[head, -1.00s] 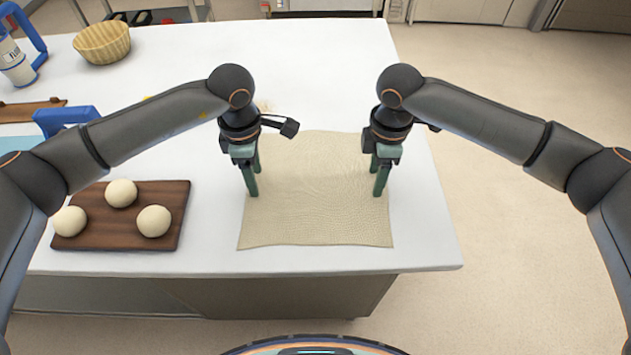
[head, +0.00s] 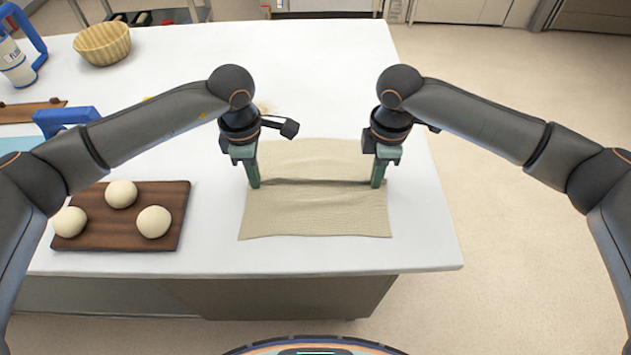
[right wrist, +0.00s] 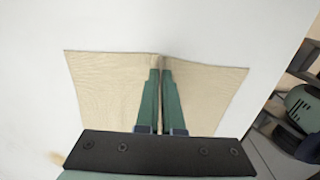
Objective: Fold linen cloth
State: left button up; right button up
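A beige linen cloth (head: 315,215) lies on the white table in the head view. A raised crease runs across its middle, from my left gripper to my right gripper. My left gripper (head: 254,186) is shut on the cloth at the left end of the crease. My right gripper (head: 377,186) is shut on the cloth at the right end. In the right wrist view the cloth (right wrist: 205,92) spreads on both sides of the right fingers (right wrist: 160,68), with a small pinched ridge at their tips.
A dark wooden board (head: 98,236) with three dough balls lies left of the cloth on the white table (head: 215,240). A wicker basket (head: 103,43) and a flour jar (head: 15,62) stand at the back left. The table's right edge is close to the cloth.

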pick_arm(q)
grip_shut()
pick_arm(e)
jog(key=shift+r, duration=0.1)
grip_shut()
